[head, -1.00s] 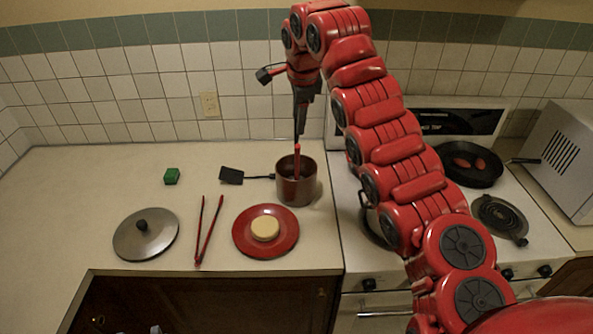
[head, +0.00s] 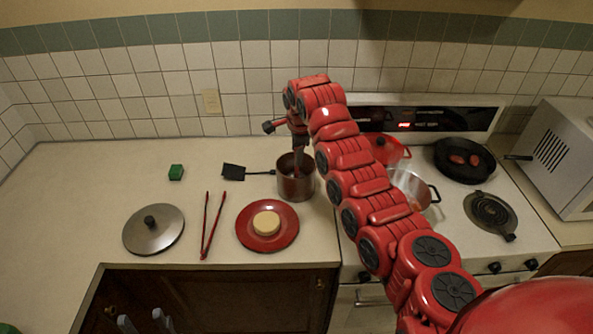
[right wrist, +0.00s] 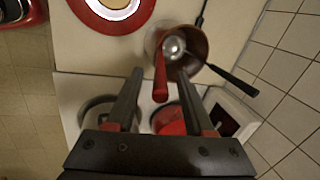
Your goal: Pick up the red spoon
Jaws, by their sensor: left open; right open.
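The red spoon (right wrist: 161,82) stands in the brown-red pot (head: 296,187), with its handle rising over the rim; the right wrist view also shows the pot (right wrist: 198,42). My right gripper (right wrist: 160,72) is open, with one finger on each side of the spoon's handle, apart from it. In the head view my right gripper (head: 299,152) is over the pot and mostly hides the spoon. My left gripper (head: 143,321) is open and empty at the bottom left edge, below the counter front; only its fingertips show.
A black spatula (head: 233,172) lies left of the pot. A red plate (head: 255,242) with a pale round item, red tongs (head: 208,238), a lid (head: 140,241) and a green block (head: 176,172) are on the counter. The stove, right, holds a red pot (head: 391,150), steel pot (head: 417,183) and pan (head: 480,172).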

